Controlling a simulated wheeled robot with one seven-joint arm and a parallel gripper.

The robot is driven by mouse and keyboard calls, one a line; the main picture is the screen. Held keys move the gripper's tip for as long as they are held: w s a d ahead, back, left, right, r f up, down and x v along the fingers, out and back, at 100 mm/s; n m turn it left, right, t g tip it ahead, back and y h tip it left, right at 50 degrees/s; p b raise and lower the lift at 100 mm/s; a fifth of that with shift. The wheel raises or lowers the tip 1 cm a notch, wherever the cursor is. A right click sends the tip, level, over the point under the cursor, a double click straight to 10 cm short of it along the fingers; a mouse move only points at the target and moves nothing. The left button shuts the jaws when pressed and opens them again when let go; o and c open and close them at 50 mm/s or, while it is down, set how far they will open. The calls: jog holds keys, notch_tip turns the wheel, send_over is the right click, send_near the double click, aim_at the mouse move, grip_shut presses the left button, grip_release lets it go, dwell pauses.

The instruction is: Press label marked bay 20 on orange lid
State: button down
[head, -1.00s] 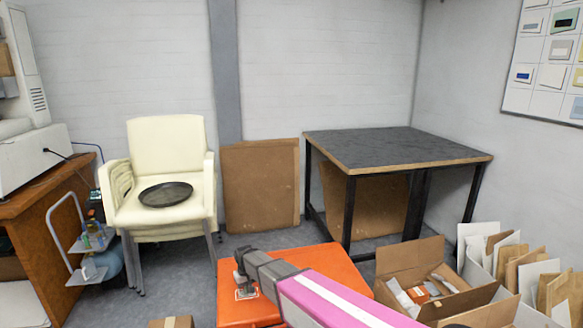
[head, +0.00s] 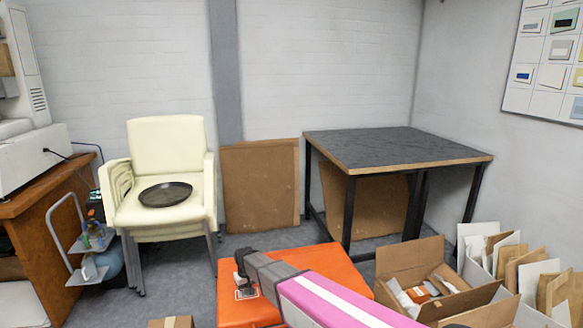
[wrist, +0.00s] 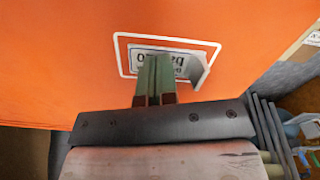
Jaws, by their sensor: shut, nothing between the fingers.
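The orange lid (head: 330,268) lies flat below the arm in the head view and fills most of the wrist view (wrist: 60,60). A white outlined rectangle (wrist: 122,52) is marked on it. Inside lies a pale label (wrist: 193,68) with dark print, upside down in the wrist view and partly hidden by the fingers; "20" and part of "bay" seem to show. Its right end looks lifted or curled off the lid. My gripper (wrist: 157,60) is shut and empty, fingertips over the label's middle, apparently touching it. In the head view my gripper (head: 241,284) is at the lid's left part.
An open cardboard box (head: 410,262) stands right of the lid, with upright cards and envelopes (head: 515,265) beyond it. A dark-topped table (head: 395,148) stands behind. Cream stacked chairs (head: 165,150) stand at the left, holding a dark round tray (head: 166,194).

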dwell(0.3)
jog(key=shift+r, duration=2.5)
jog(key=shift+d, duration=0.1)
